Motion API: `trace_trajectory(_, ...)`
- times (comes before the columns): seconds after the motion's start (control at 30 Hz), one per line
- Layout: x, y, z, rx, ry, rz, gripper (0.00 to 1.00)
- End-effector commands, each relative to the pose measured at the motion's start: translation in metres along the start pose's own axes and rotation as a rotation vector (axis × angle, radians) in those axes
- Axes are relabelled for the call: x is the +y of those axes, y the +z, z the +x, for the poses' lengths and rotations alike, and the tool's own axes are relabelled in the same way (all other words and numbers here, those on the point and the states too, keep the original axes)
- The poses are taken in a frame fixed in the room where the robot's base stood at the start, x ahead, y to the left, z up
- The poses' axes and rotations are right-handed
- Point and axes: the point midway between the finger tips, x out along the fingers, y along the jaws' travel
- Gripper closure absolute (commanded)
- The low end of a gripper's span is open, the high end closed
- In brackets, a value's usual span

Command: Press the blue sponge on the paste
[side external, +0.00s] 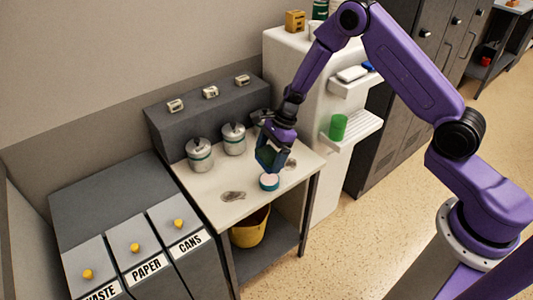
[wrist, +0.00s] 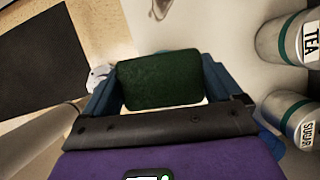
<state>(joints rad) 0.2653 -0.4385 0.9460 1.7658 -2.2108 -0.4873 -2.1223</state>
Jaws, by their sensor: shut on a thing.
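My gripper (side external: 270,160) is shut on a dark green block (wrist: 158,80) with a flat, rough face, between its two blue fingers in the wrist view. I cannot tell if this block has a blue side. It is above the pale worktop (side external: 208,186). A bright blue item (side external: 368,66) lies on the upper wall shelf beside a white one. Grey smudges lie on the worktop, one (side external: 233,196) left of the tin and one (side external: 290,164) right.
Lidded canisters (side external: 200,155) stand at the back of the worktop; TEA (wrist: 292,38) and SUGAR (wrist: 297,120) ones show in the wrist view. Labelled bins (side external: 135,247) are at left. A green cup (side external: 338,127) is on the lower shelf. A yellow bucket (side external: 249,230) is underneath.

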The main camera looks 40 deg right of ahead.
Motion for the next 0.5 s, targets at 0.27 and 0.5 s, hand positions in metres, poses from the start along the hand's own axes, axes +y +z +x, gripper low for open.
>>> trace_trajectory(0.27,0.001,-0.006,0.011,0.0,0.016,-0.032,0.32)
trace_trajectory(0.5,0.001,-0.015,0.032,0.0,0.016,-0.03,0.32)
